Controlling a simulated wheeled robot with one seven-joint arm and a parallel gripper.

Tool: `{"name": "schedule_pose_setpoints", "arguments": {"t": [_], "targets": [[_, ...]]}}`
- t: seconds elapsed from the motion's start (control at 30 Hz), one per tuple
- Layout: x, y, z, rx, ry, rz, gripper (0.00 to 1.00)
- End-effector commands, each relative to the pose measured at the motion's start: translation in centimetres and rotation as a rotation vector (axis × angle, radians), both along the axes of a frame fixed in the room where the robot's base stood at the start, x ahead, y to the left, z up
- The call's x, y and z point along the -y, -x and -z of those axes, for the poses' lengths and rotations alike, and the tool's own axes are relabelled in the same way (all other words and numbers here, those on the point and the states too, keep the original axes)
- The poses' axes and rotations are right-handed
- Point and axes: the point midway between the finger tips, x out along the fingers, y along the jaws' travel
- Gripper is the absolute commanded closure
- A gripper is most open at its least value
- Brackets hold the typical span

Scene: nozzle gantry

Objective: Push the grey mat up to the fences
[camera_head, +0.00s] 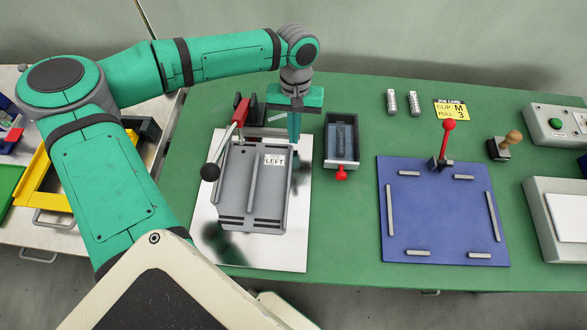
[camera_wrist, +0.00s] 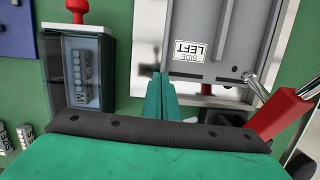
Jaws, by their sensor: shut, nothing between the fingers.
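The grey mat (camera_head: 234,205) lies on a shiny metal plate (camera_head: 208,245), with a white "SIDE LEFT" label near its back right corner. It also shows in the wrist view (camera_wrist: 225,25), upside down. My gripper (camera_head: 293,138) points down at the mat's back right corner, fingers together and empty. In the wrist view its fingertips (camera_wrist: 163,75) are close beside the mat's corner; I cannot tell whether they touch it. A red-handled toggle clamp (camera_head: 241,112) stands at the mat's back left. The fences are hard to make out behind my gripper and the clamp.
A grey box with a red knob (camera_head: 341,172) stands close right of the plate. Further right are a blue board (camera_head: 440,220) with a red-knobbed lever, a wooden-handled stamp (camera_head: 511,138) and a control box (camera_head: 556,125).

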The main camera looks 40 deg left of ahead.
Motion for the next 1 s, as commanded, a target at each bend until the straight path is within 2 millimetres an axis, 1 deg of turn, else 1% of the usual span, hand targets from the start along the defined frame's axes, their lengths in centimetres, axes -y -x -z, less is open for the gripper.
{"name": "schedule_pose_setpoints", "arguments": {"t": [0.17,0.5,0.7,0.77,0.87,1.0], "targets": [[0.8,1.7,0.1,-0.002,-0.001,0.006,1.0],[4.0,7.1,0.0,-0.001,0.0,0.005,1.0],[5.7,9.8,0.0,0.0,0.0,0.006,1.0],[6.0,10.4,0.0,-0.001,0.001,0.004,1.0],[6.0,10.3,1.0,0.0,0.002,0.003,1.0],[6.0,10.2,1.6,-0.001,0.0,0.004,1.0]]}}
